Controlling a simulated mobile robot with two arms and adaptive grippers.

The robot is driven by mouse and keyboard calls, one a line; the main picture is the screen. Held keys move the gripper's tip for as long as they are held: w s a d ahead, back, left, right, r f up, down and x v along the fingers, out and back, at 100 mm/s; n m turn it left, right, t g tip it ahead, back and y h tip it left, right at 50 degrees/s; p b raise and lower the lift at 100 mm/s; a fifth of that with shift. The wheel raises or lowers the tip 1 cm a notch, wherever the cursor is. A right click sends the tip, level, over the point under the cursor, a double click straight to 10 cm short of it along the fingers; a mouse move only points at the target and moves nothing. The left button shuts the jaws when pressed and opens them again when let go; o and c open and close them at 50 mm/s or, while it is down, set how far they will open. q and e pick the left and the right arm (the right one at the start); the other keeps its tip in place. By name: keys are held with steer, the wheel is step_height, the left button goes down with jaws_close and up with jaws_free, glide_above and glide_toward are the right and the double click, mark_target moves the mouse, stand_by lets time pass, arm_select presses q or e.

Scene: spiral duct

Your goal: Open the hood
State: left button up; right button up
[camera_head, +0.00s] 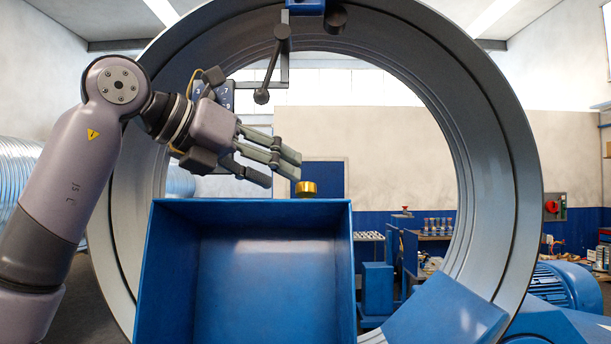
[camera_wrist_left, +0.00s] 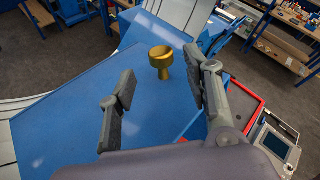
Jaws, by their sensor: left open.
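A blue box-shaped hood (camera_head: 342,270) stands at the bottom centre of the head view. A brass knob (camera_head: 306,189) shows just above its top edge. In the left wrist view the knob (camera_wrist_left: 161,62) stands up from a flat blue panel (camera_wrist_left: 70,120), near the panel's far edge. My left gripper (camera_head: 280,166) is open and empty, above and just left of the knob in the head view. In the left wrist view the knob shows between and beyond the two spread fingers (camera_wrist_left: 163,88), apart from both. My right gripper is not in view.
A large grey ring (camera_head: 505,170) of the machine surrounds the hood, with a hanging dark lever (camera_head: 282,60) near its top. Workbenches (camera_head: 430,245) stand behind.

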mark_target(299, 184)
arm_select(q)
steer(key=p+x, duration=0.2)
steer(key=x, duration=0.3)
steer(key=shift+w+d, duration=0.2)
steer(key=shift+d, duration=0.2)
steer(key=shift+w+d+f, duration=0.35)
steer(key=shift+w+d, duration=0.05)
steer(key=shift+c, duration=0.3)
steer(key=c, duration=0.3)
steer(key=shift+a, duration=0.1)
steer(key=c, duration=0.4)
jaws_close()
